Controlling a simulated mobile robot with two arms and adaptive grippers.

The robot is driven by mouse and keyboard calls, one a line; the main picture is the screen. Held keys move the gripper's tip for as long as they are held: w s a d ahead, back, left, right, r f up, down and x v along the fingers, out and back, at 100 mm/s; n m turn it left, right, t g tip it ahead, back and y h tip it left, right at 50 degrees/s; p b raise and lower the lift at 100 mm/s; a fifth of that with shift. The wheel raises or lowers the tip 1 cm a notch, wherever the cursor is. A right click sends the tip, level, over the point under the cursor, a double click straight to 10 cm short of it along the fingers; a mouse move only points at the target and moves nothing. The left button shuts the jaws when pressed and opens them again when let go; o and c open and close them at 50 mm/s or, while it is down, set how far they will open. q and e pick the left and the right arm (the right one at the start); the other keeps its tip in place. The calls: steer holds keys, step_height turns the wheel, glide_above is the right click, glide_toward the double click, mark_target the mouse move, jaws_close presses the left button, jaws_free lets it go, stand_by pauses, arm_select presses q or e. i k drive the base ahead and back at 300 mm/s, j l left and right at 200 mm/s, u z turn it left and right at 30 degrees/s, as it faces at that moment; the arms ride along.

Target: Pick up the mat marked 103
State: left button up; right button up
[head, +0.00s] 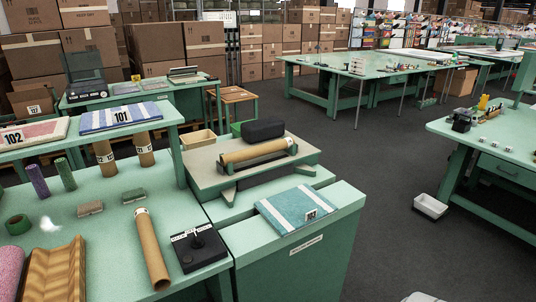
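A teal-blue mat (297,210) lies flat on the green cabinet top right of the middle in the head view. A small white tag with dark digits stands on its right part; the digits are too small to read surely, but may be 103. A blue-and-white mat marked 101 (121,116) and a reddish mat marked 102 (32,134) lie on the raised green shelf at left. Neither of my grippers can be made out in the view. Nothing is seen touching the teal-blue mat.
Behind the mat, a stand (251,164) holds a cardboard roll. A black control box (198,246) and a cardboard tube (151,249) lie to its left. Open dark floor (390,180) lies right of the cabinet, with a white bin (430,207) under the right table.

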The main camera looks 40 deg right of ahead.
mark_target(289, 211)
steer(key=z, duration=1.65)
